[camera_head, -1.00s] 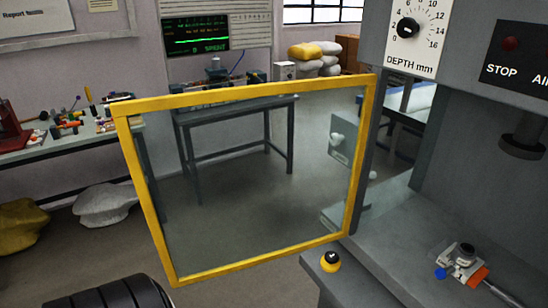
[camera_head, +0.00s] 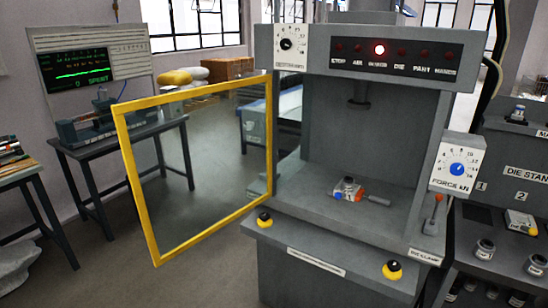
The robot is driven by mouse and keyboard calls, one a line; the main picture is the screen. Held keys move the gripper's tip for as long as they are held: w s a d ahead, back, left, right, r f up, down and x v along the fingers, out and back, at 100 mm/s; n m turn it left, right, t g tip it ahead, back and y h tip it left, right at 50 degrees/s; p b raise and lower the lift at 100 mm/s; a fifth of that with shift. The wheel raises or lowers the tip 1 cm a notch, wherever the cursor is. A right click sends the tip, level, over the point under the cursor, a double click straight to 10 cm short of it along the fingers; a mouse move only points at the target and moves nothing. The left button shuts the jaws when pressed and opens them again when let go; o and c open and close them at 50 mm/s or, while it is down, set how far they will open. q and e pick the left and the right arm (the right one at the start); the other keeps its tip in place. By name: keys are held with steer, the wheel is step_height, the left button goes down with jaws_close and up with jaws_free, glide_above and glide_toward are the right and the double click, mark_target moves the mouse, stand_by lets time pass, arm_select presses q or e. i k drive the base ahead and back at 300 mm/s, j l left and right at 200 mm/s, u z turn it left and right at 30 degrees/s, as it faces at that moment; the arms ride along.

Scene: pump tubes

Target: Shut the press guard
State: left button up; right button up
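The press guard (camera_head: 123,190) is a clear panel in a yellow frame. It is hinged at the left side of the grey press (camera_head: 290,110) and stands swung open to the left. The press opening is uncovered. Inside, a small die piece (camera_head: 347,189) with blue and orange parts sits on the press bed below the ram (camera_head: 360,95). A red lamp (camera_head: 379,48) glows on the upper panel. Neither of my grippers is in view.
A die stand (camera_head: 520,150) is further right. A bench (camera_head: 90,145) stands behind left.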

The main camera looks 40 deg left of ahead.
mark_target(132, 178)
steer(key=j+z, duration=0.4)
steer(key=j, duration=0.4)
steer(key=j+z, duration=0.4)
steer(key=j, duration=0.45)
steer(key=k+j, duration=0.1)
steer(key=j, duration=0.45)
steer(key=k+j, duration=0.1)
steer(key=j, duration=0.45)
steer(key=k+j, duration=0.1)
steer(key=j, duration=0.95)
steer(key=k+j, duration=0.15)
steer(key=j, duration=0.4)
